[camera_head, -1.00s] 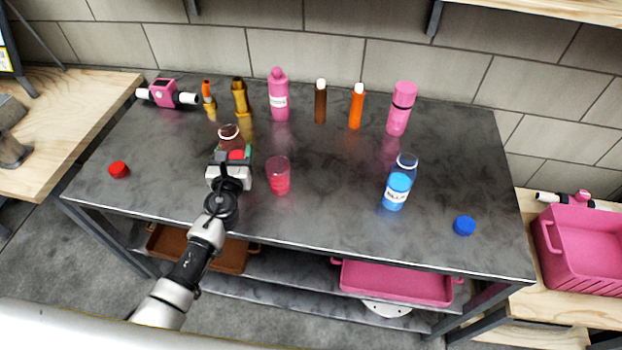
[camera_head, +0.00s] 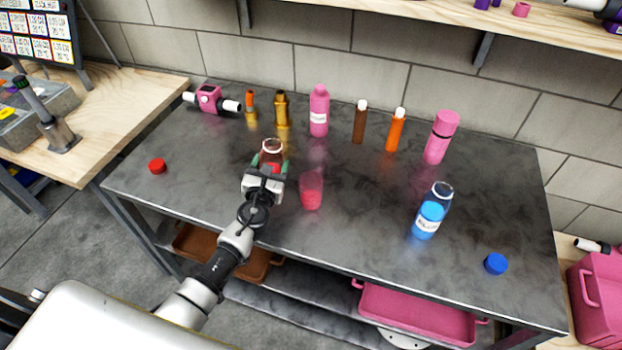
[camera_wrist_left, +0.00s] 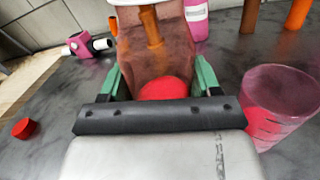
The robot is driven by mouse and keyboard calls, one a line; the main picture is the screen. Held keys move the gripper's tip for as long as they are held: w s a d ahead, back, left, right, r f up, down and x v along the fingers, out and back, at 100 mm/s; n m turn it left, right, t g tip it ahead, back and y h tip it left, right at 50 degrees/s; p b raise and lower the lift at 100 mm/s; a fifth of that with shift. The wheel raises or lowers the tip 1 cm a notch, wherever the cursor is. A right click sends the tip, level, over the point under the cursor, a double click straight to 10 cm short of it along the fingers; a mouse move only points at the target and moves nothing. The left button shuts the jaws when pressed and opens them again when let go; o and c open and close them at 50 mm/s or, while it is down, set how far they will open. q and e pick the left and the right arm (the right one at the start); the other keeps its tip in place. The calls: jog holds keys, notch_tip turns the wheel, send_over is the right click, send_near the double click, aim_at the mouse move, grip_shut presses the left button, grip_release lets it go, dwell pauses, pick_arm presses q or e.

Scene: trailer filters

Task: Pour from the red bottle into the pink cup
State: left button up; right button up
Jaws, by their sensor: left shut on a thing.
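The red bottle (camera_head: 271,151) is see-through with an open top and stands about upright on the dark table. My left gripper (camera_head: 266,170) is shut around its body. In the left wrist view the green fingers flank the bottle (camera_wrist_left: 150,55), with red contents low inside it. I cannot tell whether its base touches the table. The pink cup (camera_head: 311,190) is a see-through cup with pink-red contents, upright just right of the gripper. It also shows at the right of the left wrist view (camera_wrist_left: 276,105). My right gripper is not in view.
A red cap (camera_head: 157,166) lies at the table's left. A blue bottle (camera_head: 431,212) and blue cap (camera_head: 495,263) are at the right. A pink bottle (camera_head: 319,112), a pink flask (camera_head: 441,137) and several small bottles line the back. The table's middle right is clear.

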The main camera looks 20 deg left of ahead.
pick_arm(q)
jog(key=shift+d+m, duration=0.1)
jog(key=shift+m, duration=1.2)
jog(key=shift+d+f+m+t+b, duration=0.1)
jog(key=shift+d+m+t+b, duration=0.15)
jog(key=shift+m, duration=0.5)
jog(key=shift+d+f+m+t+b, duration=0.15)
jog(key=shift+m+b, duration=0.15)
jog(key=shift+m, duration=0.45)
jog(key=shift+a+f+m+h+b, duration=0.15)
jog(key=shift+m+b, duration=0.1)
jog(key=shift+m, duration=0.3)
jog(key=shift+a+f+m+h+b, duration=0.15)
jog(key=shift+m+b, duration=0.1)
jog(key=shift+m, duration=0.3)
jog(key=shift+a+f+m+t, duration=0.2)
jog(key=shift+m+t, duration=0.1)
jog(key=shift+m, duration=0.4)
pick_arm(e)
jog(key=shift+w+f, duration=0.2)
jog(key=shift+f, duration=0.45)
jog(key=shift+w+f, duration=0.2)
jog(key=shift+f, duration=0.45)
pick_arm(q)
jog(key=shift+f+m+b, duration=0.15)
jog(key=shift+m+b, duration=0.15)
jog(key=shift+b, duration=0.15)
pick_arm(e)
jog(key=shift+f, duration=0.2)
